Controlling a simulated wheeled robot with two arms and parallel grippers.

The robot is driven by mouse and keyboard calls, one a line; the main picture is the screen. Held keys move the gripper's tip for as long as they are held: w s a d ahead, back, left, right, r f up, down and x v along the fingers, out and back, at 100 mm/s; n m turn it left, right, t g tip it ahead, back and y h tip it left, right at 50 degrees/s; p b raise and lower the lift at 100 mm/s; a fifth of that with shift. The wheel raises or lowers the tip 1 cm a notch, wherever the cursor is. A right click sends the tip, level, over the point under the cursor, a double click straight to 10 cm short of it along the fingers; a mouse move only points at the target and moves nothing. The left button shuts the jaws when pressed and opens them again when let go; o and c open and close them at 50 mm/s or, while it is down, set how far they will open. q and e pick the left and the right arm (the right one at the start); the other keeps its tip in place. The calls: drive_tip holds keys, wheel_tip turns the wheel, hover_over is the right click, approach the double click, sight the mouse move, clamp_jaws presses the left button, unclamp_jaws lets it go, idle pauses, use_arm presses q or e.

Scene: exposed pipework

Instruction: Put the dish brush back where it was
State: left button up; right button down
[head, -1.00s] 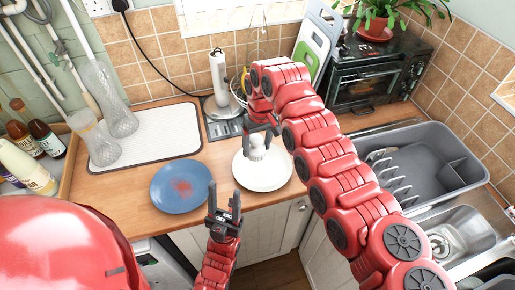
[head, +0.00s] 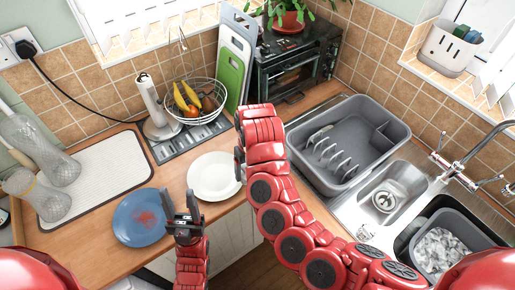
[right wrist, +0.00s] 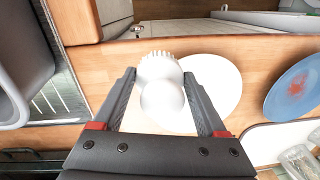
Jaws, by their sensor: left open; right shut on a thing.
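The dish brush (right wrist: 161,98), white with a round knob and a fringe of bristles, is between the fingers of my right gripper (right wrist: 160,75) in the right wrist view. That gripper is shut on it. In the head view my right gripper (head: 240,162) is mostly hidden by its own arm, beside the white plate (head: 222,178), and the brush cannot be made out. My left gripper (head: 181,206) is open and empty, in front of the counter near the blue plate (head: 137,222), which has a red stain.
A grey dish rack (head: 362,130) stands right of my right arm, beside the sink (head: 391,187) and tap (head: 458,165). A grey basin (head: 436,215) is in the sink area. A light caddy (head: 447,50) stands on the windowsill. A fruit basket (head: 205,97) and toaster oven (head: 300,65) are behind.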

drive_tip(key=shift+m, duration=0.8)
drive_tip(key=w+d+b, duration=0.1)
drive_tip(key=w+d+f+b, duration=0.1)
drive_tip(key=w+d+b, duration=0.1)
drive_tip(key=shift+d+f, duration=0.1)
drive_tip(key=shift+d, duration=0.2)
drive_tip(key=w+b, duration=0.3)
drive_tip(key=b, duration=0.1)
drive_tip(key=shift+f, duration=0.25)
drive_tip(key=shift+w+a+r+p, duration=0.1)
drive_tip(key=shift+w+a+p, duration=0.15)
drive_tip(key=shift+p, duration=0.1)
drive_tip(key=w, duration=0.4)
drive_tip(key=shift+w, duration=0.4)
drive_tip(key=shift+w+d+f+b, duration=0.1)
drive_tip(key=shift+w+f+b, duration=0.1)
drive_tip(key=shift+f+b, duration=0.3)
drive_tip(key=shift+w+d, duration=0.1)
drive_tip(key=shift+w, duration=0.2)
drive_tip(key=shift+w+b, duration=0.25)
drive_tip(key=shift+b, duration=0.5)
drive_tip(key=shift+w+a+b, duration=0.25)
drive_tip(key=shift+w+b, duration=0.15)
drive_tip(key=shift+b, duration=0.5)
drive_tip(key=shift+p, duration=0.85)
drive_tip(key=shift+f, duration=1.45)
